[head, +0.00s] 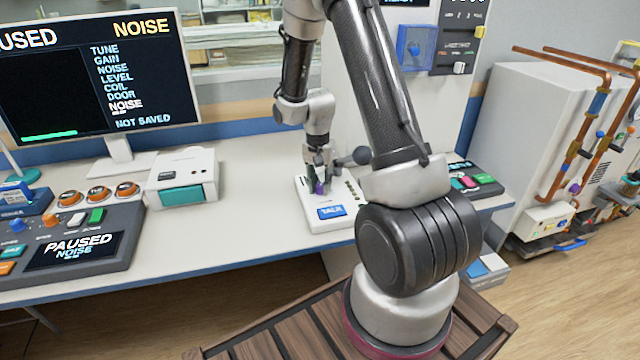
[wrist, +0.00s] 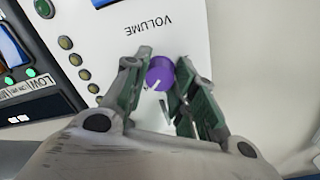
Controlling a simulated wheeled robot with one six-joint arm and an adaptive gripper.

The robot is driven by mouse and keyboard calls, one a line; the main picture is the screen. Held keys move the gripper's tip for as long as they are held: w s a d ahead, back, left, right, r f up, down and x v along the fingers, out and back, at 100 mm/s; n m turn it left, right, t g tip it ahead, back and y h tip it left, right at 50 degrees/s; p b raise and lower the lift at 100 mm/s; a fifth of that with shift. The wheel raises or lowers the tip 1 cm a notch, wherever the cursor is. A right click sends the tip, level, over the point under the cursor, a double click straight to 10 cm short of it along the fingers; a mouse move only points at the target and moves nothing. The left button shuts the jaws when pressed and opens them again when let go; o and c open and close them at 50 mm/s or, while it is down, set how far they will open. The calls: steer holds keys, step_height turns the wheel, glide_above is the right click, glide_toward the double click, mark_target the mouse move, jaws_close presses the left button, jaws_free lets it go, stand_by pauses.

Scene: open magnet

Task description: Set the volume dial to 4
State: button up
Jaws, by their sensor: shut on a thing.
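The volume dial (wrist: 160,72) is a purple round knob with a white pointer mark on a white panel (wrist: 190,20). In the wrist view the word VOLUME reads upside down above it. The pointer mark slants toward the lower left of that view; no numbers are readable around the dial. My gripper (wrist: 160,86) has its green-padded fingers on either side of the dial and is shut on it. In the head view my gripper (head: 318,172) points down onto the white box, and the purple dial (head: 319,187) shows small between the fingers.
A blue TALK button (head: 331,212) sits on the box in front of the dial. A column of small round lights (wrist: 65,42) runs beside it. Another dark control unit (head: 470,180) stands to the right.

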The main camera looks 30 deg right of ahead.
mark_target(319, 185)
steer(key=o, duration=1)
step_height(319, 185, up, 12)
steer(key=shift+w+a+r, duration=0.1)
steer(key=shift+w+a, duration=0.05)
steer(key=s+a+r+n+t, duration=0.2)
steer(key=s+a+r+n, duration=0.15)
steer(key=s+r, duration=0.8)
steer(key=s+r+n+t, duration=0.1)
steer(key=s+r+n, duration=0.1)
steer(key=s, duration=0.2)
steer(key=s+a+r+n, duration=0.1)
steer(key=s+n, duration=0.1)
steer(key=s, duration=0.2)
steer(key=s+r+n+t, duration=0.1)
steer(key=s+r+n, duration=0.1)
steer(key=s, duration=0.2)
steer(key=shift+s+a+r+t, duration=0.25)
steer(key=shift+s+r+t, duration=0.05)
